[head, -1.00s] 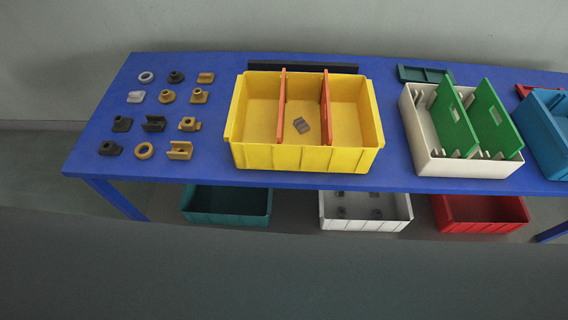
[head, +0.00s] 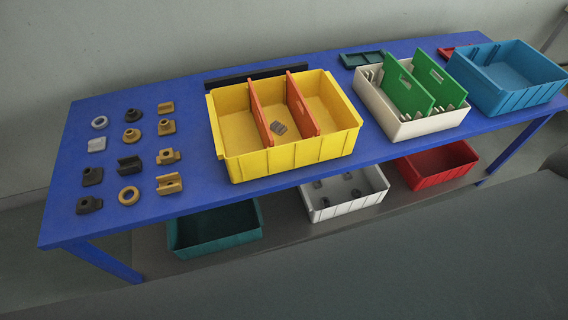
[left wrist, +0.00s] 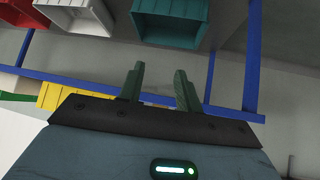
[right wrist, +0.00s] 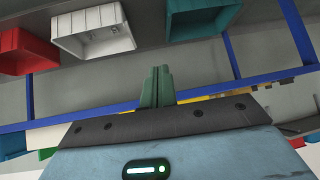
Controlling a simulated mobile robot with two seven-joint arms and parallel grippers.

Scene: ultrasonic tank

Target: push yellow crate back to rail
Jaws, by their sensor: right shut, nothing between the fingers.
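The yellow crate (head: 290,158) stands upright on the blue table, left of the white crate. The black rail (head: 257,76) lies directly behind the crate; the crate's back wall hides any gap. Neither gripper shows in the head view. My left gripper (left wrist: 159,86) is open and empty below the table's level, with the crate's yellow side (left wrist: 50,95) beyond it. My right gripper (right wrist: 157,86) is shut and empty, also low and apart from the crate.
Several small parts (head: 132,135) stand in rows on the table (head: 70,215) left of the crate. A white crate (head: 425,122) with green dividers and a blue crate (head: 520,95) stand to the right. Teal (head: 215,240), white (head: 345,203) and red (head: 437,170) bins sit below.

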